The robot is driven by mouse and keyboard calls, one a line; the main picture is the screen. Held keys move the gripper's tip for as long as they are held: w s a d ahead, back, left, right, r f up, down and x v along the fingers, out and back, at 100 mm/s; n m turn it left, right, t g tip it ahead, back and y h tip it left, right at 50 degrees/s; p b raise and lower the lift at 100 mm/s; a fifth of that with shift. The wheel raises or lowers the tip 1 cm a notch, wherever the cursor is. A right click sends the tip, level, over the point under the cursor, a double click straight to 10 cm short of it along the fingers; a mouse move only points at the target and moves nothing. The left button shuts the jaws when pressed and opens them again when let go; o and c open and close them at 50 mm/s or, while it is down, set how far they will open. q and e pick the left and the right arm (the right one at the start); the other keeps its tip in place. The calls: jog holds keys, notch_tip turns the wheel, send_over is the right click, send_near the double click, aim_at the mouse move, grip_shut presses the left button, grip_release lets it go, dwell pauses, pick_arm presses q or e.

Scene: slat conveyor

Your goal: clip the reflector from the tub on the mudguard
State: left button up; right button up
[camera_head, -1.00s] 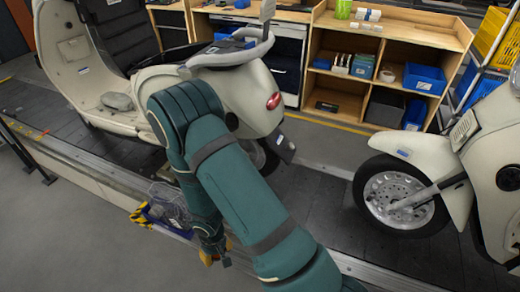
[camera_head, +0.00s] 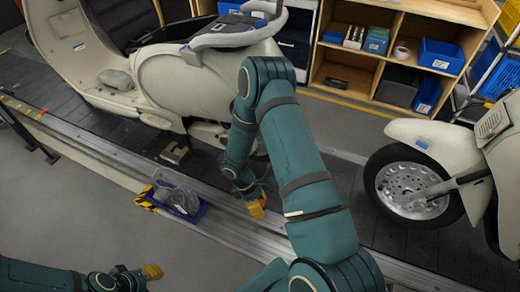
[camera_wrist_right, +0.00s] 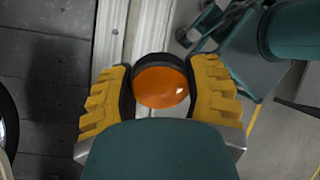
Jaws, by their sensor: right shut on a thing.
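My right gripper (camera_head: 257,208) has yellow fingers and hangs over the conveyor's near edge, right of the clear tub. In the right wrist view the gripper (camera_wrist_right: 160,92) is shut on the round orange reflector (camera_wrist_right: 160,86) with a black rim. The clear tub (camera_head: 174,188) sits on a blue base at the conveyor's near side; its contents are too small to tell. A cream mudguard (camera_head: 428,141) covers the front wheel of the right scooter, apart from the gripper.
The left scooter (camera_head: 190,85) and the right scooter's wheel (camera_head: 412,187) stand on the dark slat conveyor (camera_head: 340,215). A wooden shelf (camera_head: 395,65) with blue bins stands behind. Grey floor lies open at the front left.

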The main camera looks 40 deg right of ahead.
jog(key=w+d+r+n+t+h, duration=0.3)
jog(key=w+d+n+t+h, duration=0.3)
jog(key=w+d+n, duration=0.3)
jog(key=w+d+r+n+t+h, duration=0.3)
jog(key=w+d+n+t+h, duration=0.4)
jog(key=w+d+n, duration=0.3)
jog(key=shift+r+h, duration=0.2)
jog(key=shift+h, duration=0.3)
jog(key=shift+b+x, duration=0.95)
jog(key=shift+x, duration=0.65)
dwell(0.9)
